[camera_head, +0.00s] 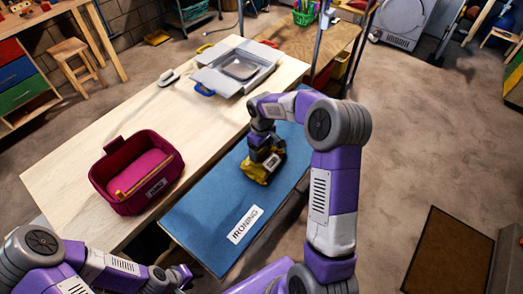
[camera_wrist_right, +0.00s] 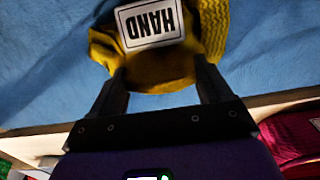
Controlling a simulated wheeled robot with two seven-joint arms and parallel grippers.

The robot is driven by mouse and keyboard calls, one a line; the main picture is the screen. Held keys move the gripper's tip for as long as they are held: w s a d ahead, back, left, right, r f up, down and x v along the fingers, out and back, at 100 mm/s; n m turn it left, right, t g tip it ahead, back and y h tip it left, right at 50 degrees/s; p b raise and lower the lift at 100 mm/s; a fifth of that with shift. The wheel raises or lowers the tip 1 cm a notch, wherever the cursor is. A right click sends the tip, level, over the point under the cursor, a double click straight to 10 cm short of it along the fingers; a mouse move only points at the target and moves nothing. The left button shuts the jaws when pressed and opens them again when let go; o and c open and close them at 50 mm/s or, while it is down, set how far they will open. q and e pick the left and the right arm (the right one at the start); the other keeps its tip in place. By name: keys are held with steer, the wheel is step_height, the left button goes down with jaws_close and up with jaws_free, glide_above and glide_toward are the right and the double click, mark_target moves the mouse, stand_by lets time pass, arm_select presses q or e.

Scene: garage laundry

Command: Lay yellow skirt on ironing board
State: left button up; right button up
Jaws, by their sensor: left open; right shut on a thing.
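The yellow skirt (camera_head: 257,174), bunched up, is at the blue ironing board (camera_head: 200,225), which has an "IRONING" label. In the right wrist view the skirt (camera_wrist_right: 160,75) shows a white "HAND" tag, upside down, against the blue cover. My right gripper (camera_head: 268,156) is shut on the skirt; its fingers (camera_wrist_right: 163,72) reach the cloth on both sides. Whether the skirt rests on the board or hangs just above it, I cannot tell. My left gripper (camera_head: 184,274) is open and empty near the board's lower left end, partly hidden by its arm.
A maroon fabric bin (camera_head: 128,198) with a label stands on the wooden table (camera_head: 75,165) left of the board. A grey tray-like case (camera_head: 238,68) and a small white item (camera_head: 169,78) lie farther back. Much of the blue board around the skirt is bare.

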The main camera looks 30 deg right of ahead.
steer(key=shift+f, duration=0.15)
steer(key=o, duration=1.5)
steer(key=shift+o, duration=0.2)
step_height(320, 180, up, 12)
steer(key=p, duration=0.2)
